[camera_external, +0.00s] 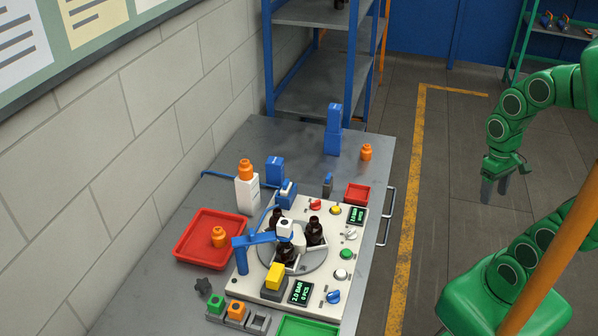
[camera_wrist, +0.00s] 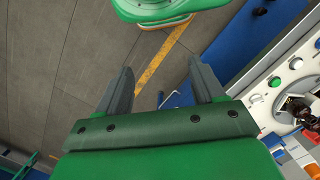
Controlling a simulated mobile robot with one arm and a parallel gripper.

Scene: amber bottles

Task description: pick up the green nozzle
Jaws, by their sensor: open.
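The green nozzle appears to be the small green piece (camera_external: 216,302) in the left socket of a grey holder at the front left of the white machine. It is small, and its shape is hard to tell. My gripper (camera_external: 495,192) hangs over the floor, right of the table and far from that piece. In the wrist view my gripper (camera_wrist: 160,78) has its two grey fingers spread, with only floor and the blue table side beyond them. I cannot clearly make out the green piece in that view.
The orange nozzle (camera_external: 236,309) sits beside the green piece. The white machine (camera_external: 330,262) carries dark amber bottles, a blue arm (camera_external: 256,239) and a yellow-topped block (camera_external: 275,275). A red tray (camera_external: 184,252) lies left, a green tray (camera_external: 310,327) in front. The floor between my gripper and the table is clear.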

